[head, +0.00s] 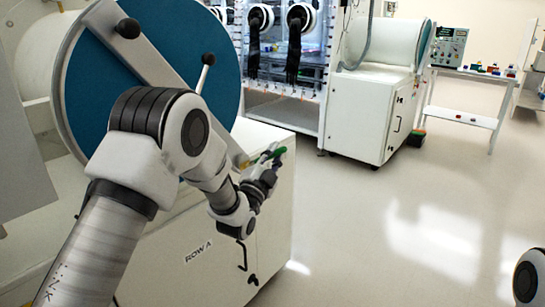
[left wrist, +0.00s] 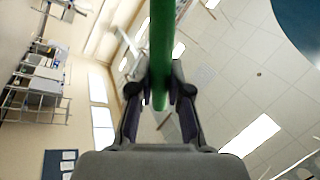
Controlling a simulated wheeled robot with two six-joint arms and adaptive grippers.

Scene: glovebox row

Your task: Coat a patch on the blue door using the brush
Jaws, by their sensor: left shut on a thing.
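The blue door (head: 185,40) is a large round disc at the upper left of the head view, crossed by a grey bar with a black knob. A dark blue curved surface (left wrist: 303,22), which looks like this door, shows in the left wrist view's upper right corner. My left gripper (head: 267,165) is in front of the white cabinet, to the lower right of the door. It is shut on the brush's green handle (head: 272,154), seen in the left wrist view (left wrist: 161,45). I cannot make out the bristles. My right gripper is out of view.
The white cabinet (head: 262,222) marked ROW A stands below the door. A glovebox (head: 285,95) with black gloves is behind, beside another white cabinet (head: 370,115). A table (head: 465,118) with an instrument and small items stands at the right. The floor (head: 400,215) is clear.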

